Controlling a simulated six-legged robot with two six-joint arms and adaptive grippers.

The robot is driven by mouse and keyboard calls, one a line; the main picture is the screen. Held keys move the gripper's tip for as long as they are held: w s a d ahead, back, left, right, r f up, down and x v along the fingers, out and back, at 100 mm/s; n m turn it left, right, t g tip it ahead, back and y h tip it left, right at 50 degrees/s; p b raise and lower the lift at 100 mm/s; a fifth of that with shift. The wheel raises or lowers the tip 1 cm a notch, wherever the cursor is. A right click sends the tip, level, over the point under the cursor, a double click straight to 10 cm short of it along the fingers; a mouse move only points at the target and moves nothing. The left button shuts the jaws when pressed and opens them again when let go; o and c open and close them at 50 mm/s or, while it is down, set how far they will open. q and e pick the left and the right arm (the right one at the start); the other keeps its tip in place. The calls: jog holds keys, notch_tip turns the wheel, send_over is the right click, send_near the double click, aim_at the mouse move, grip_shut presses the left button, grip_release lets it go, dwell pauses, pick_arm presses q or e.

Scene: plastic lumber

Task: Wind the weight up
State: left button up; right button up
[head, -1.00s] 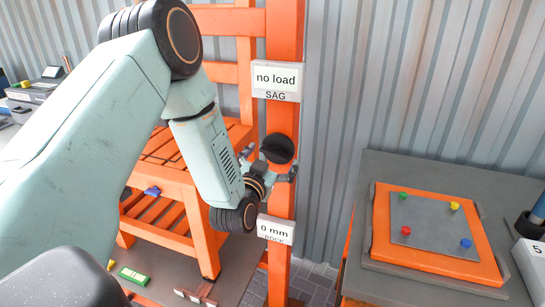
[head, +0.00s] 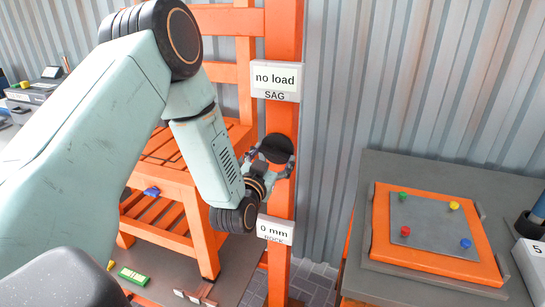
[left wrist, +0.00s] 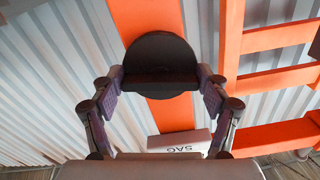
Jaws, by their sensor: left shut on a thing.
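A black round knob (head: 277,147) with a raised bar across it is mounted on the upright orange post (head: 283,115). My left gripper (head: 269,165) reaches it from below left and is shut on it. In the left wrist view the knob (left wrist: 160,55) is large, and the two fingers of the gripper (left wrist: 161,80) press on both ends of its bar. The bar lies about level across that picture. A sign reading "no load" and "SAG" (head: 276,80) is above the knob; one reading "0 mm" (head: 275,229) is below. No weight is visible. My right gripper is out of view.
A slatted orange bench (head: 160,180) stands behind my left arm. At right, a grey table (head: 400,170) holds an orange board (head: 380,245) with a grey plate and several coloured pegs. A corrugated wall (head: 420,80) is close behind the post.

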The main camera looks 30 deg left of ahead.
pick_arm(q)
jog(key=shift+w+n+b, duration=0.1)
jog(key=shift+n+b, duration=0.25)
jog(key=shift+n, duration=1.05)
jog(key=shift+r, duration=0.1)
jog(key=o, duration=1.1)
jog(key=shift+o, duration=0.2)
jog(key=v, duration=1.2)
jog(key=shift+d, duration=0.1)
